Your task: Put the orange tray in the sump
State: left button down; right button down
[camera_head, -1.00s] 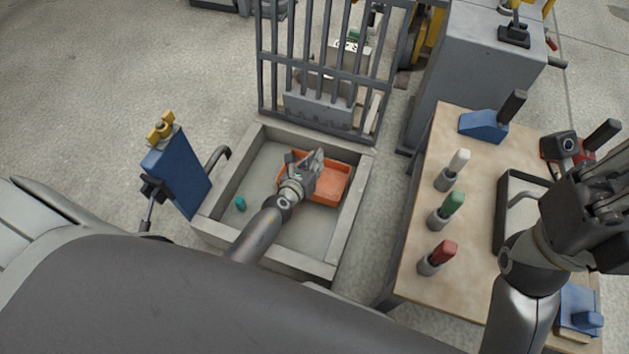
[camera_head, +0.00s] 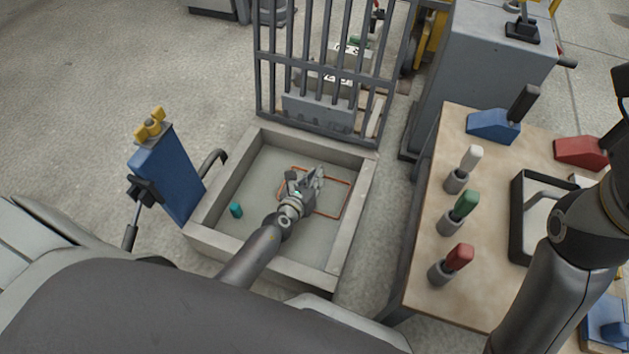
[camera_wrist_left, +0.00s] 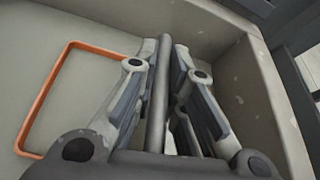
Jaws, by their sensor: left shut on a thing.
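The orange tray (camera_head: 347,201) lies in the sump (camera_head: 262,205), a pale, square, walled basin. Only a thin orange rim shows, with grey surface inside it. The rim also shows in the left wrist view (camera_wrist_left: 43,98), left of the fingers. My left gripper (camera_head: 316,178) is over the tray, partly hiding it. In the left wrist view its fingers (camera_wrist_left: 168,85) are closed about a grey bar, which seems to belong to the tray; the join is hidden. My right arm is at the right edge, its gripper out of frame.
A small teal piece (camera_head: 236,210) is at the sump's left. A grey barred gate (camera_head: 318,90) stands behind, a blue panel (camera_head: 168,178) to the left. A workbench (camera_head: 410,285) at right bears several coloured-handled tools and a black-framed tray (camera_head: 516,222).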

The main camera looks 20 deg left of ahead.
pick_arm(q)
jog(key=shift+r, duration=0.1)
jog(key=shift+f, duration=0.3)
jog(key=c, duration=1.5)
grip_release()
jog(key=shift+r, duration=0.1)
